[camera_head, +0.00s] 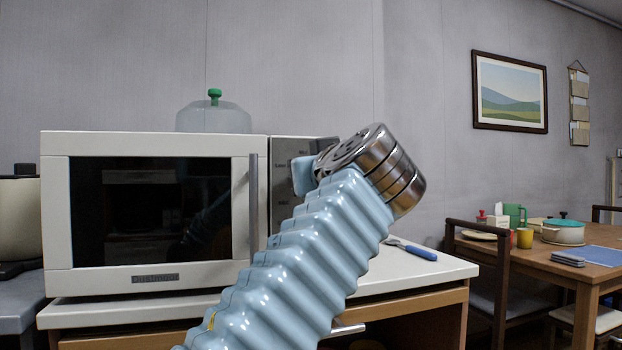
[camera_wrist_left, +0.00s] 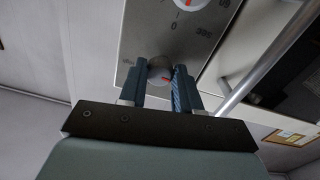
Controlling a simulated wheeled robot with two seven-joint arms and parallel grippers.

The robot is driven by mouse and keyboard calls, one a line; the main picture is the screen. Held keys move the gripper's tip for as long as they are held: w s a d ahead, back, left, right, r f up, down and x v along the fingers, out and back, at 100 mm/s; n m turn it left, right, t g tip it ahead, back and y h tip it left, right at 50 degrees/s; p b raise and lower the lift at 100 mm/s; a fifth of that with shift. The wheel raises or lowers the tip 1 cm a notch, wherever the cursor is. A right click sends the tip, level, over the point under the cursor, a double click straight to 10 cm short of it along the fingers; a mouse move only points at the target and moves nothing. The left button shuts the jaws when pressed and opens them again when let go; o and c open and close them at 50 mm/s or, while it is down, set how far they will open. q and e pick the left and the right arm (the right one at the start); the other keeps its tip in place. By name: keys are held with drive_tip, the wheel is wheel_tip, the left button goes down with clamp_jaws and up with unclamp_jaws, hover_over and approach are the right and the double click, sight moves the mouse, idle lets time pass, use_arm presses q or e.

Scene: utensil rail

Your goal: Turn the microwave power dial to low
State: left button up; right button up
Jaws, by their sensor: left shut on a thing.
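The white microwave (camera_head: 55,200) stands on the counter, with its grey control panel (camera_head: 285,152) at the right of its door. In the head view, my left arm and wrist hide the dials and most of the panel. My right gripper is not in view.
The microwave's vertical door handle (camera_head: 253,205) is close beside the panel; it also shows in the left wrist view (camera_wrist_left: 265,60). A clear dome with a green knob (camera_head: 214,95) is on top of the microwave. A blue-handled utensil (camera_head: 420,252) lies on the white counter (camera_head: 445,268).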

use_arm(q)
drive_tip(key=shift+f+n, duration=0.15)
drive_tip(key=shift+n, duration=0.55)
drive_tip(key=shift+d, duration=0.1)
drive_tip(key=o, duration=1.1)
drive_tip(key=shift+c, duration=0.2)
drive_tip(key=b+v, duration=0.3)
drive_tip(key=v, duration=1)
drive_tip(key=shift+s, duration=0.35)
